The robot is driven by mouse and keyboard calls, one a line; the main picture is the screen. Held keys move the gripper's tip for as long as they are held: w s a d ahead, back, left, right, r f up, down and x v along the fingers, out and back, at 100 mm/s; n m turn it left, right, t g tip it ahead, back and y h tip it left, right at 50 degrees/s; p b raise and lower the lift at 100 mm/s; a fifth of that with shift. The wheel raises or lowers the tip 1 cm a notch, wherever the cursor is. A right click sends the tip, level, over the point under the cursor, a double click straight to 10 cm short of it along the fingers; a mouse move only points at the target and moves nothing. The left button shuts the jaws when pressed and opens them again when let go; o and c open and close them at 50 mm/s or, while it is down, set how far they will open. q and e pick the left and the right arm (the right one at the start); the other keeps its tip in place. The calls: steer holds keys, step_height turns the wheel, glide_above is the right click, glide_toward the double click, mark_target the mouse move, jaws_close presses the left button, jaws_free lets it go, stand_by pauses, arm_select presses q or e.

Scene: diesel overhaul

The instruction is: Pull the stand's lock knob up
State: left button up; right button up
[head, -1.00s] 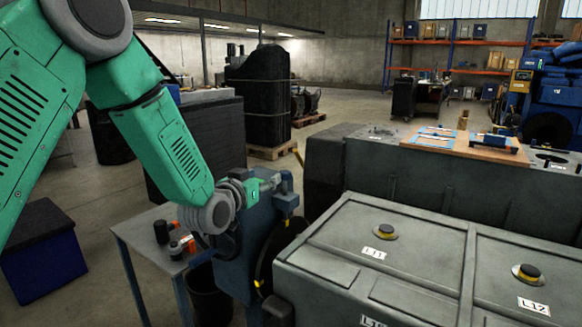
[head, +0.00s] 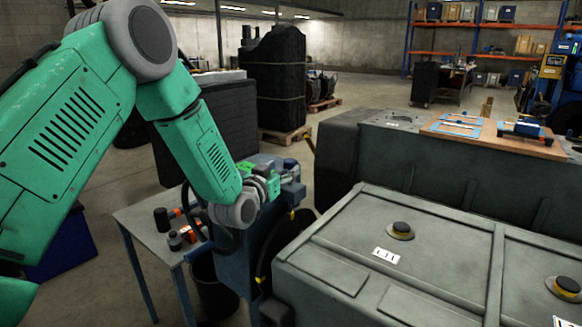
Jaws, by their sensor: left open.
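The blue stand (head: 233,262) stands at the left end of the grey engine block, its top partly covered by my left arm. My left gripper (head: 284,174) is at the top of the stand, close to its blue upper fitting (head: 292,192). The gripper is open, but its fingers show small and partly blend with the stand's parts. I cannot make out the lock knob clearly; the gripper and wrist hide that area. I cannot tell whether the fingers touch anything. My right gripper is not in view.
A grey side table (head: 149,233) with small tools stands left of the stand, near a black bin (head: 213,291). A wooden board (head: 480,137) with blue parts lies further back.

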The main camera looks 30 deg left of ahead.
mark_target(287, 166)
arm_select(q)
steer(key=w, duration=0.3)
steer(key=shift+w+a, duration=0.3)
steer(key=shift+w, duration=0.1)
steer(key=shift+w+d, duration=0.15)
steer(key=shift+w, duration=0.3)
jaws_close()
steer(key=shift+r+p, duration=1.2)
steer(key=shift+r, duration=0.95)
jaws_free()
